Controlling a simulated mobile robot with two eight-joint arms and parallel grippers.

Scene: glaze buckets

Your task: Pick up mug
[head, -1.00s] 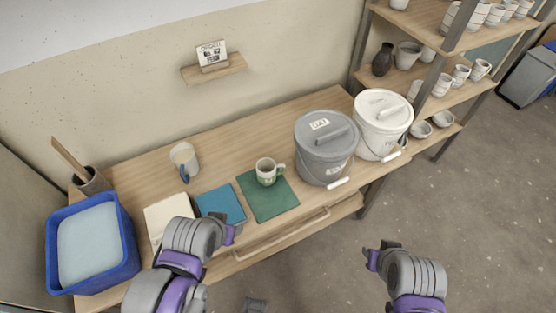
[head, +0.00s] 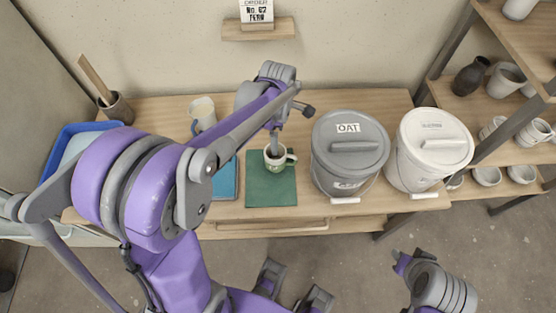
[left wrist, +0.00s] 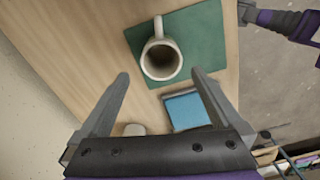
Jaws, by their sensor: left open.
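A cream mug with a dark green pattern (head: 272,163) stands upright on a green mat (head: 258,194) on the wooden bench. Its handle points right in the head view. In the left wrist view the mug (left wrist: 161,68) looks empty, with its handle toward the top. My left gripper (head: 274,142) points down over the mug; the arm partly covers it. In the left wrist view my left gripper (left wrist: 161,78) is open, its fingertips on either side of the mug's near rim, apart from it. My right gripper (head: 402,262) is off the bench's front at lower right; its jaws are unclear.
A grey lidded bucket (head: 349,158) marked OAT and a white lidded bucket (head: 428,150) stand right of the mat. A light jug (head: 201,108), a blue book (head: 226,181) and a blue tub (head: 63,148) are left. A pottery shelf (head: 510,135) is at right.

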